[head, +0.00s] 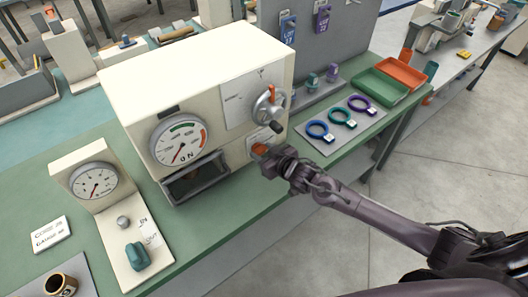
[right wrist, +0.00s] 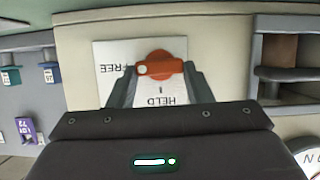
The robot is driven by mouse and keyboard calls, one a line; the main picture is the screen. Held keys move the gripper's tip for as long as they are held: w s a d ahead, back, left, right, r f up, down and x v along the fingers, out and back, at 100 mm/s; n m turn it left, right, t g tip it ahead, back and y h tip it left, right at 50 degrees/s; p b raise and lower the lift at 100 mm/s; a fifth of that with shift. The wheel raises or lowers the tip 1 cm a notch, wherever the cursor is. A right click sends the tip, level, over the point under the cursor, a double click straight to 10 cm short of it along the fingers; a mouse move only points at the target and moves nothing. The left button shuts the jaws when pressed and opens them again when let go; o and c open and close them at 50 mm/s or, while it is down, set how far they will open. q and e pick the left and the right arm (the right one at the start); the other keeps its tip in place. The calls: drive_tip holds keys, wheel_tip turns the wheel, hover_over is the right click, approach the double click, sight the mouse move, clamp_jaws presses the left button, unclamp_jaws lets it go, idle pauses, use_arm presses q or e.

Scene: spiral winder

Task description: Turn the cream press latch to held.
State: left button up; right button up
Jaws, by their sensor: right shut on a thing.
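The cream press (head: 200,85) stands on the green bench. Its latch is an orange round knob with a bar across it (right wrist: 160,66), on a white plate (right wrist: 112,62) marked FREE and HELD. In the right wrist view the plate's words are upside down. The bar lies about level there, and its end with a pale dot is on the left, the side of FREE. HELD is below the knob. My right gripper (right wrist: 160,69) is shut on the latch, a finger at each end of the bar. In the head view this gripper (head: 270,158) partly covers the orange latch (head: 259,149). My left gripper is not in view.
Above the latch is a grey dial with an orange pointer (head: 270,106). A large gauge (head: 179,142) is on the press front. Coloured rings (head: 343,117) lie on a mat to the right, before green (head: 378,86) and orange trays (head: 402,73). A gauge stand (head: 95,182) is at left.

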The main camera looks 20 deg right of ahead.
drive_tip(key=n+h, duration=0.1)
drive_tip(key=n+t+h+b, duration=0.1)
drive_tip(key=n, duration=0.1)
drive_tip(key=shift+s+a+f, duration=0.1)
drive_tip(key=shift+a+f, duration=0.1)
drive_tip(key=shift+a, duration=0.1)
drive_tip(key=n, duration=0.1)
drive_tip(key=n+t+h+b, duration=0.1)
drive_tip(key=n+b, duration=0.1)
drive_tip(key=shift+s+a+f+h, duration=0.1)
drive_tip(key=shift+a+f+h, duration=0.1)
drive_tip(key=shift+a+h, duration=0.1)
drive_tip(key=n, duration=0.1)
drive_tip(key=n+t+b, duration=0.1)
drive_tip(key=n+h, duration=0.1)
drive_tip(key=shift+a+f+n+t+b, duration=0.1)
drive_tip(key=shift+f+n+t+b, duration=0.2)
drive_tip(key=shift+t+b, duration=0.1)
drive_tip(key=shift+f+n+t+h+b, duration=0.1)
drive_tip(key=shift+n+t+h+b, duration=0.5)
drive_tip(key=shift+n, duration=1.2)
drive_tip(key=shift+s+y, duration=0.1)
drive_tip(key=shift+y, duration=0.3)
drive_tip(key=o, duration=1)
